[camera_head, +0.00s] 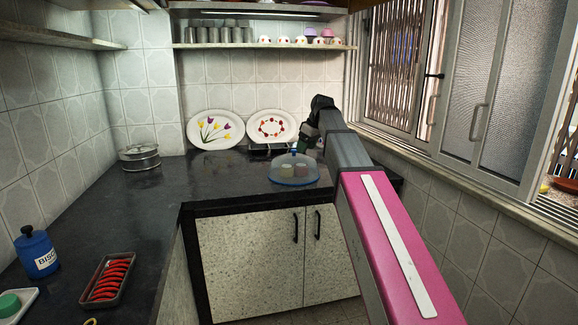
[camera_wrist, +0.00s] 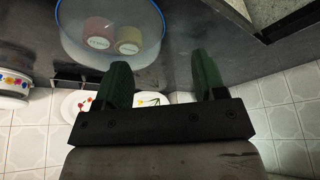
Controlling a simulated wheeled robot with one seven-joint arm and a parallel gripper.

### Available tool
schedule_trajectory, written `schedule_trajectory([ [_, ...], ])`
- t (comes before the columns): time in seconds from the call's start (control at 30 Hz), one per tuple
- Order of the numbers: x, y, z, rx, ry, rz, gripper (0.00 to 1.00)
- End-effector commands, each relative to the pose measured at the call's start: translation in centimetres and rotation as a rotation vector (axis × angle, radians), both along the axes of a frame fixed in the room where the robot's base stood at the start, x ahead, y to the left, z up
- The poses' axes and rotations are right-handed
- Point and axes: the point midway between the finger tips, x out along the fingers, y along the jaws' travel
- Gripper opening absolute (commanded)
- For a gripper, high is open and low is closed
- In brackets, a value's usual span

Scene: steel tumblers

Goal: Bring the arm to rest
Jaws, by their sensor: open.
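My arm reaches forward over the counter in the head view, with its pink link nearest the camera. My gripper (camera_head: 309,144) is at its far end, pointing down near the back of the counter, partly hidden by my own wrist. In the wrist view my gripper (camera_wrist: 162,70) has its two green fingers well apart, with nothing between them. A clear dome cover (camera_head: 293,169) with a blue rim stands on the counter close to the gripper. Two small pots or cups show inside it in the wrist view. The steel tumblers (camera_head: 215,34) stand in a group on the wall shelf.
Two oval plates (camera_head: 216,130) (camera_head: 272,127) lean on the back wall. Steel tins (camera_head: 139,157) stand at the left corner. A blue canister (camera_head: 37,251) and a tray of red items (camera_head: 108,280) are at front left. The window (camera_head: 480,90) is right. The left counter's middle is clear.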

Motion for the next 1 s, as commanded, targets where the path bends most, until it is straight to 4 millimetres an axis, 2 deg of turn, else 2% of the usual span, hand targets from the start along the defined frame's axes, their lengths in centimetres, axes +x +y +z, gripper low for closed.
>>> schedule_trajectory([
  [0.27, -1.5, -1.2, -5.2, -0.012, 0.042, -0.090, 0.64],
  [0.47, -3.6, -2.6, -11.0, -0.027, 0.089, -0.196, 0.64],
  [0.7, -8.4, -5.2, -20.8, -0.062, 0.166, -0.389, 0.64],
  [1.0, -15.9, -8.3, -31.3, -0.112, 0.247, -0.625, 0.64],
])
